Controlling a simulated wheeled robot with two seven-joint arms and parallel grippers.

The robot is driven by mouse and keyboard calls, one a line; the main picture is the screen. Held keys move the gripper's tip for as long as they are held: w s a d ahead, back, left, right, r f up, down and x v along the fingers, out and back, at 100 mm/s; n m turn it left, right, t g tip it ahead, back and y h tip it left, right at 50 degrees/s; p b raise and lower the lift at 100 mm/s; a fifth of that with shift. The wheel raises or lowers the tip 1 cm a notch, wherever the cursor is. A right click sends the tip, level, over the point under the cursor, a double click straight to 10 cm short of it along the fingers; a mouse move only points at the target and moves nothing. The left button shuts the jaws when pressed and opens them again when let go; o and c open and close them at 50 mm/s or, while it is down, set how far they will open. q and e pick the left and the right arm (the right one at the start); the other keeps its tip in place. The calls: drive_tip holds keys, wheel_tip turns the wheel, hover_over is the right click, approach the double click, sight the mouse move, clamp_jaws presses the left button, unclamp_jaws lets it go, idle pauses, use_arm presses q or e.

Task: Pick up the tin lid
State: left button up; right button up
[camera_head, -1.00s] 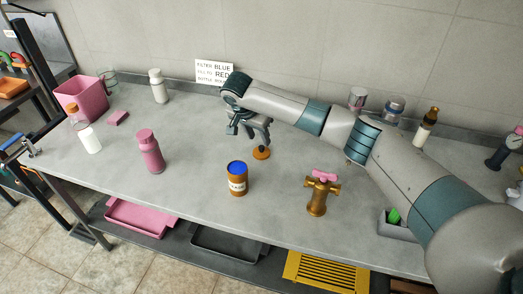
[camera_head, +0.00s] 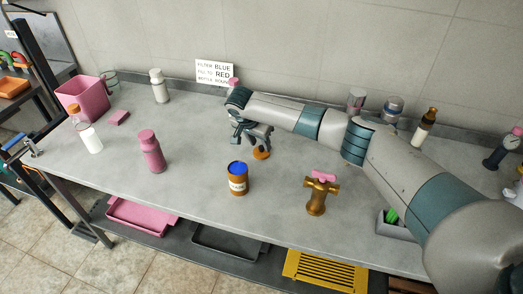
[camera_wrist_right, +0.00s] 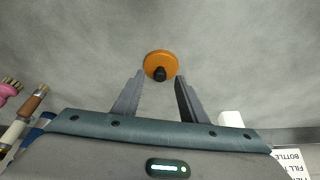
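The tin lid (camera_head: 261,154) is a small round orange disc with a black knob. It lies flat on the grey worktop, behind the tin. In the right wrist view the lid (camera_wrist_right: 153,58) sits just beyond the fingertips, centred between them, with its dark knob toward me. My right gripper (camera_head: 252,141) is just above and beside the lid, pointing down at the worktop. Its fingers (camera_wrist_right: 160,83) are apart with nothing between them. The brown tin (camera_head: 238,181) with a pale label and a blue top stands upright in front of the lid. My left gripper is not in view.
A brass valve (camera_head: 319,192) with a pink handle stands right of the tin. A pink bottle (camera_head: 151,151) stands to the left. Bottles and jars line the wall behind my right arm. A sign (camera_head: 214,72) leans at the back. Worktop around the lid is mostly clear.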

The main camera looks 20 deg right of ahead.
drive_tip(key=shift+x, duration=0.75)
drive_tip(key=shift+c, duration=0.5)
clamp_jaws()
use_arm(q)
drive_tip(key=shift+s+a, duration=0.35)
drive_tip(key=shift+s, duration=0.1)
